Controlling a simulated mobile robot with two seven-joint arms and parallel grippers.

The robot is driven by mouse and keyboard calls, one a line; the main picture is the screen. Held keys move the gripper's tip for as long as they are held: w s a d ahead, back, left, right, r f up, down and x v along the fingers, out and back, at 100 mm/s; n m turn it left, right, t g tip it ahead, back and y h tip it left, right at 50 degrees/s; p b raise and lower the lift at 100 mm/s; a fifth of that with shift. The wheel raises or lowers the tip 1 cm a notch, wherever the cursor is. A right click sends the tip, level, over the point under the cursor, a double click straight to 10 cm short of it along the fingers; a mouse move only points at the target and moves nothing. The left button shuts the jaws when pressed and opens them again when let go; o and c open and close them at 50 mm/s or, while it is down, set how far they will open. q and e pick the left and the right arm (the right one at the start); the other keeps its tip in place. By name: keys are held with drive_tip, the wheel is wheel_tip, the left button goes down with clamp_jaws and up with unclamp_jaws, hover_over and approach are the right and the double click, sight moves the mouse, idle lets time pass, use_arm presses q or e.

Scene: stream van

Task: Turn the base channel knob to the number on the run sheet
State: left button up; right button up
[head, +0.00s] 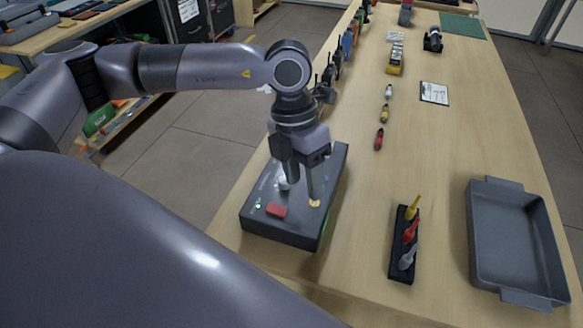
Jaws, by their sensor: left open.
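The base unit is a dark grey box (327,205) at the near left edge of the wooden table. Its top carries a red block (277,210), a small green light (258,206), a pale round part (284,184) and a yellow-orange part (314,203). I cannot tell which of these is the channel knob; my gripper hides part of the top. My left gripper (302,187) is open, pointing down over the box top, its fingers near the pale and yellow-orange parts. Contact is unclear. A clipboard with a white sheet (434,93), perhaps the run sheet, lies farther back; its writing is unreadable. My right gripper is out of view.
A dark holder (397,268) with yellow, red and grey pieces stands right of the box. An empty grey tray (513,245) lies at the right edge. Several small coloured items line the table's middle and left edge farther back. The table between box and holder is clear.

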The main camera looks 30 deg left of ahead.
sight(285, 179)
use_arm(q)
drive_tip(key=w+a, duration=0.1)
drive_tip(key=a, duration=0.1)
drive_tip(key=a+r+y, duration=0.1)
drive_tip(key=w+a+n+t+y, duration=0.1)
drive_tip(key=a, duration=0.1)
drive_tip(key=shift+w+a+r, duration=0.2)
drive_tip(key=shift+w+a, duration=0.1)
drive_tip(key=shift+a, duration=0.05)
drive_tip(key=shift+a+f, duration=0.15)
drive_tip(key=shift+f, duration=0.1)
drive_tip(key=shift+f+p, duration=0.3)
drive_tip(key=shift+f, duration=2.9)
clamp_jaws()
